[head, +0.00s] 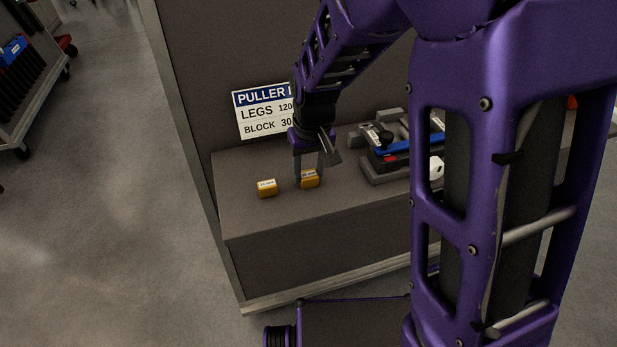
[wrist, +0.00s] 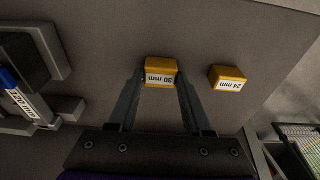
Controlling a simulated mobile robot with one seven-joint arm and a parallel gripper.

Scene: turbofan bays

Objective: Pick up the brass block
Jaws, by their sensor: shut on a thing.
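Two small brass-coloured blocks with white labels are in view. One, labelled 30 mm in the wrist view (wrist: 160,68), is between the fingertips of my gripper (wrist: 160,82), which is shut on its two sides. In the head view this brass block (head: 310,181) is below my gripper (head: 308,175), at the bench top; I cannot tell whether it touches the surface. The other block (head: 267,188) stands on the bench to the left, apart from my gripper. In the wrist view that block (wrist: 228,77) is at the right and reads 24 mm.
A sign (head: 262,112) on the back panel reads PULLER, LEGS 120 and BLOCK 30, partly hidden by my arm. Grey fixtures with a blue part (head: 385,165) stand right of my gripper. The bench top (head: 245,215) is clear in front. A cart (head: 30,95) stands far left.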

